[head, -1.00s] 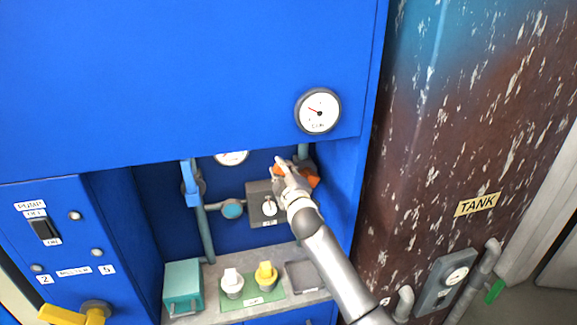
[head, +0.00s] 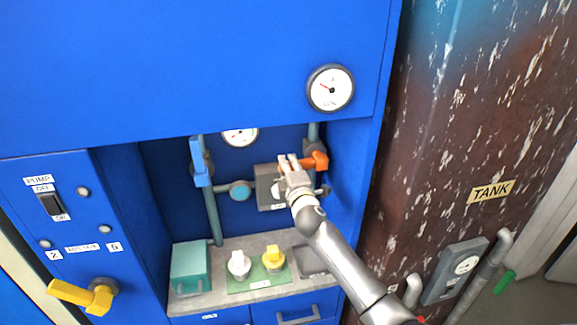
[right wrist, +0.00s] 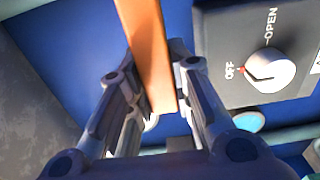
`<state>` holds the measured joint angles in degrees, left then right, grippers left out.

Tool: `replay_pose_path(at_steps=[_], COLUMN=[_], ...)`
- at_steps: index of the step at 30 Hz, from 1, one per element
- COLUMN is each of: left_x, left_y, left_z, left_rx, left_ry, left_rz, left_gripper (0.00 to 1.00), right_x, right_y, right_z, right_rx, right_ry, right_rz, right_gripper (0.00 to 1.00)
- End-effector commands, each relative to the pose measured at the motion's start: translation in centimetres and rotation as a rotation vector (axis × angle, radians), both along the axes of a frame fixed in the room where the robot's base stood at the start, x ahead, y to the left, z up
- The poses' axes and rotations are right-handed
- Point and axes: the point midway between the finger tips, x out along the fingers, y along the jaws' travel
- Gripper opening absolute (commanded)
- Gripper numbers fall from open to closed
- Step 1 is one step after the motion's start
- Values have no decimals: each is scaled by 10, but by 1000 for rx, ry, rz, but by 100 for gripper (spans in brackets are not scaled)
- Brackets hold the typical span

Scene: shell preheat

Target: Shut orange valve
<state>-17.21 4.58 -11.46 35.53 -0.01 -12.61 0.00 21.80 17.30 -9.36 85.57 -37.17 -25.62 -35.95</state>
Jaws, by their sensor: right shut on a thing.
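The orange valve (head: 318,160) sits on the right-hand pipe inside the blue cabinet's recess. Its lever points left from the pipe, roughly across it. My right gripper (head: 288,163) is shut on the lever's left end. In the right wrist view the orange lever (right wrist: 149,50) runs down between the two fingers (right wrist: 152,112). The fingers hide part of the lever in the head view. My left gripper is not in view.
A grey knob box (head: 270,188) is close behind my gripper; its knob (right wrist: 270,70) points near OFF. A blue lever (head: 200,163) lies along the left pipe. A shelf below holds a teal box (head: 190,267), a white knob (head: 239,264) and a yellow knob (head: 273,259).

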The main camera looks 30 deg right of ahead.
Motion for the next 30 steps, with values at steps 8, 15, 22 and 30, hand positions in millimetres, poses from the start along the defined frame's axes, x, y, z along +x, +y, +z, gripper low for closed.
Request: replay_pose_path(at_steps=[8,15,22,30], left_x=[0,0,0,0], left_y=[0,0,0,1], left_z=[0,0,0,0], left_rx=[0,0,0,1], left_ry=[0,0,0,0], left_rz=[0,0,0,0], left_gripper=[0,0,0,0], right_x=[0,0,0,-13], right_y=[0,0,0,3], right_z=[-2,-2,-1,-2], right_rx=[-14,-12,-9,-9], right_ry=[6,6,3,3], right_rz=[0,0,0,1], right_gripper=[0,43,43,43])
